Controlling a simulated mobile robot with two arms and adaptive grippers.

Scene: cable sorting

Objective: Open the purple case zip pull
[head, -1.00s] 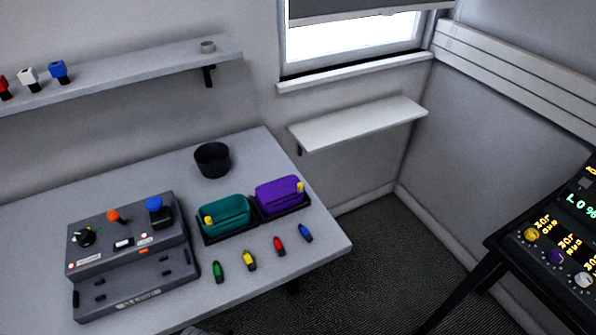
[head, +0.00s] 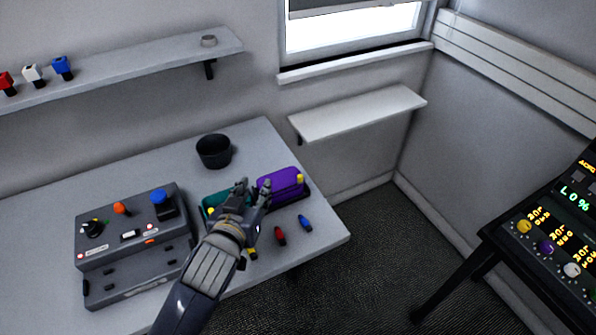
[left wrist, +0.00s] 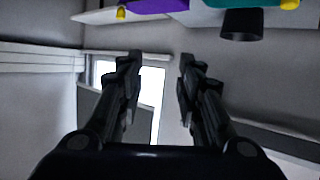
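The purple case (head: 281,185) lies in a black tray near the right end of the table. Its yellow zip pull (head: 299,179) is at the case's right end. The purple case also shows upside down at the top of the left wrist view (left wrist: 157,5), with the yellow pull (left wrist: 121,12) to its left. My left gripper (head: 255,186) is open and empty, in front of the teal case (head: 213,202) and just left of the purple case. In the left wrist view its two fingers (left wrist: 158,75) stand apart with nothing between them. My right gripper is not in view.
A black cup (head: 214,152) stands behind the cases. A grey control box (head: 135,245) is to the left. A red plug (head: 280,236) and a blue plug (head: 305,223) lie in front of the purple case. A wall shelf (head: 360,112) is beyond the table.

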